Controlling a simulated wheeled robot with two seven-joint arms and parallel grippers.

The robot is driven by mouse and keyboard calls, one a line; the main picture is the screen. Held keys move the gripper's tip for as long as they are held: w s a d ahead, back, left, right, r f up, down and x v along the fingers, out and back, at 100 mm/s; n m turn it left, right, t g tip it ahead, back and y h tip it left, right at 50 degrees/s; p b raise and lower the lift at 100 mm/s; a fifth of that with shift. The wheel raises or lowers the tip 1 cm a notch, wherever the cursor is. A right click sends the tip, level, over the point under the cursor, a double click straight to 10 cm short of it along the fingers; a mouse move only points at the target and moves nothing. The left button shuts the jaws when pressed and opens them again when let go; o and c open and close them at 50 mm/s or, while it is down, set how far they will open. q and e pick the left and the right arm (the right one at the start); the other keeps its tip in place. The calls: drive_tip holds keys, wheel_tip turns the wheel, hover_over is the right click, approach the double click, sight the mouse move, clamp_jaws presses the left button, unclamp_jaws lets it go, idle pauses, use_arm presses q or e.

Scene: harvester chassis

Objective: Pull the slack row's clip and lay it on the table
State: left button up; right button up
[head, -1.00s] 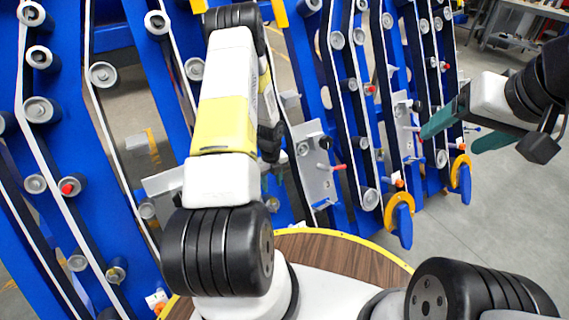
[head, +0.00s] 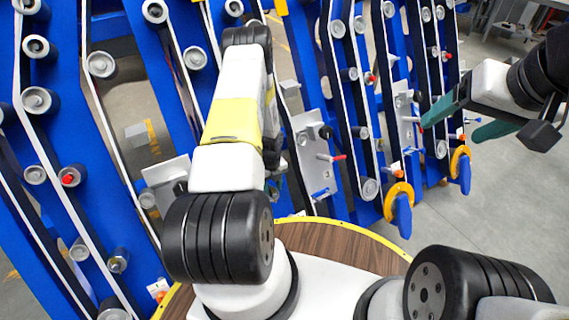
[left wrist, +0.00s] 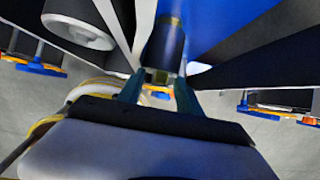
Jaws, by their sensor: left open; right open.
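My left gripper shows in the left wrist view (left wrist: 159,96), with its two teal fingers apart. A dark cylinder with a brass-green end (left wrist: 162,60) stands just ahead of the gap. I cannot tell whether the fingers touch it. In the head view my left forearm hides most of this gripper. My right gripper (head: 450,131) is open and empty, out to the right before the blue frame. A round brown table with a yellow rim (head: 335,247) lies low in the middle, partly behind my arms. I cannot tell which small part is the slack row's clip.
A blue frame (head: 115,165) carries several rows of white-edged belts over grey rollers (head: 37,100). Grey plates (head: 316,150) and a red-tipped lever (head: 331,157) stick out near my left arm. Orange-and-blue pieces (head: 399,208) jut at lower right. Floor is clear at right.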

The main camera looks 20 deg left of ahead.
use_arm(q)
clamp_jaws()
drive_tip(key=shift+w+a+r, duration=0.4)
drive_tip(key=shift+a+r, duration=0.05)
drive_tip(key=shift+r, duration=0.6)
drive_tip(key=shift+w+a+r, duration=0.4)
drive_tip(key=shift+r, duration=0.6)
drive_tip(key=shift+w+a+r, duration=0.4)
drive_tip(key=shift+a+r, duration=0.05)
drive_tip(key=shift+r, duration=0.6)
